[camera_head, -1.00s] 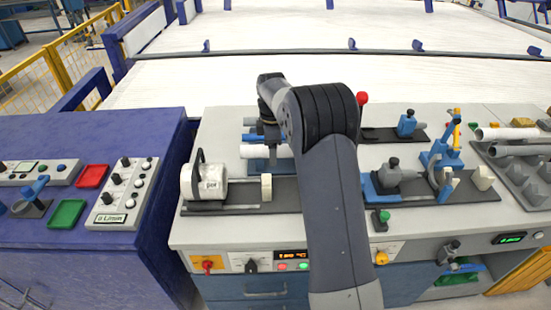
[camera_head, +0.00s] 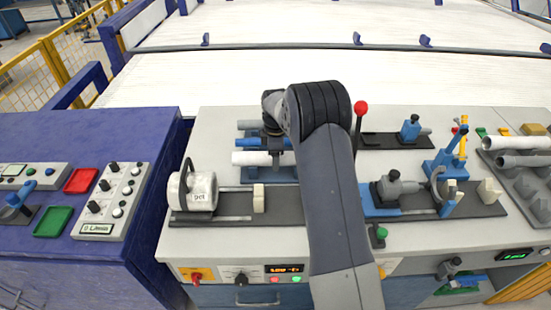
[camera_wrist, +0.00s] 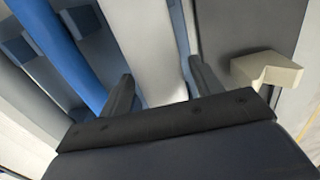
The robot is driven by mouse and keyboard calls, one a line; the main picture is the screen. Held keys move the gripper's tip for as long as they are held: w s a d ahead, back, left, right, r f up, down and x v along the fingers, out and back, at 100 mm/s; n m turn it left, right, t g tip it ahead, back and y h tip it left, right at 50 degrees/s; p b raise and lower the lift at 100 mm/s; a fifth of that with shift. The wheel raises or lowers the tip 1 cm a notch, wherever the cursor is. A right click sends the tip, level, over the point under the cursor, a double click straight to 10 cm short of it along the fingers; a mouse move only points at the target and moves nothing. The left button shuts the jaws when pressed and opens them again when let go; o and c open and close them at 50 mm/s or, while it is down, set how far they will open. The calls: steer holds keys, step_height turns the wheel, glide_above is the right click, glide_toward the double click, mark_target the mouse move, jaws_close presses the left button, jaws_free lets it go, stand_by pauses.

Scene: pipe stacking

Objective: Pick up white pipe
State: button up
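The white pipe (camera_head: 252,158) lies across the bench in the head view, left of my arm, in front of a blue pipe (camera_head: 249,141). Its right part is hidden by my wrist. In the wrist view the white pipe (camera_wrist: 152,45) runs between the two fingers of my gripper (camera_wrist: 161,80), one finger on each side. The fingers are apart, and I see no clear grip on the pipe. The blue pipe (camera_wrist: 58,48) shows to the left there.
A beige block (camera_wrist: 265,70) stands just right of the fingers; in the head view this block (camera_head: 259,198) sits on a dark rail beside a white cylindrical device (camera_head: 200,192). A red-knobbed lever (camera_head: 360,109) stands right of my arm.

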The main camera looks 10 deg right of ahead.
steer(key=c, duration=0.9)
steer(key=shift+r, duration=0.15)
